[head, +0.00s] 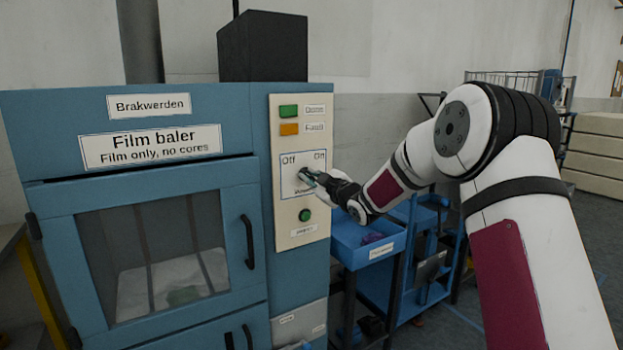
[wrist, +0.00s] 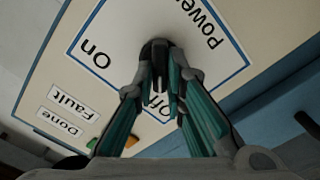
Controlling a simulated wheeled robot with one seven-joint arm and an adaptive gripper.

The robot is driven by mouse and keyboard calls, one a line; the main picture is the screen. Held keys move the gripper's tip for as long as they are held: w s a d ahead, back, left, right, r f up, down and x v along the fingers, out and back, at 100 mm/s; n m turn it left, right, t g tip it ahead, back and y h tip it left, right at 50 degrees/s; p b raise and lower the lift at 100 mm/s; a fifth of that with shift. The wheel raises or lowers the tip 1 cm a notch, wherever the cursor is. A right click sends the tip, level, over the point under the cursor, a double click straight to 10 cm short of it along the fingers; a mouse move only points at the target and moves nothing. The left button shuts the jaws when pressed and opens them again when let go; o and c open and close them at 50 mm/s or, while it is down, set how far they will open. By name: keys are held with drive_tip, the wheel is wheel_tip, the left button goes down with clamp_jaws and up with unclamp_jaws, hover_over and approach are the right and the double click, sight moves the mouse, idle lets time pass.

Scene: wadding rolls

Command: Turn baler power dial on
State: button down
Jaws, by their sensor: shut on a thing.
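The film baler (head: 160,112) is a blue cabinet with a windowed door. Its cream control panel (head: 282,232) carries a power dial (head: 303,176) between an "Off" label on the left and an "On" label on the right. My gripper (head: 313,179) is at the dial and covers much of it in the head view. In the wrist view my gripper (wrist: 160,75) is shut on the dark dial (wrist: 155,48), with a finger on each side. The dial's pointer direction is hard to make out.
A green lamp (head: 289,111) and an orange lamp (head: 289,129) sit above the dial, and a green button (head: 305,215) below it. A door handle (head: 247,241) stands out to the left. A blue tray (head: 347,240) and blue trolley (head: 415,255) stand right of the baler, below my arm.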

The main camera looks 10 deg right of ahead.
drive_tip(key=shift+m, duration=0.3)
drive_tip(key=m+p, duration=0.1)
drive_tip(key=m, duration=0.3)
drive_tip(key=shift+d+m, duration=0.1)
drive_tip(key=shift+m, duration=0.2)
drive_tip(key=m+p, duration=0.1)
drive_tip(key=m, duration=0.3)
drive_tip(key=shift+d+p, duration=0.1)
drive_tip(key=shift+p, duration=0.3)
drive_tip(key=m+p, duration=0.1)
drive_tip(key=m, duration=0.4)
drive_tip(key=shift+d, duration=0.1)
drive_tip(key=shift+w+m+p, duration=0.1)
drive_tip(key=shift+m+p, duration=0.6)
drive_tip(key=shift+m, duration=1.1)
drive_tip(key=shift+f, duration=0.1)
drive_tip(key=c, duration=1.6)
unclamp_jaws()
drive_tip(key=shift+c, duration=0.2)
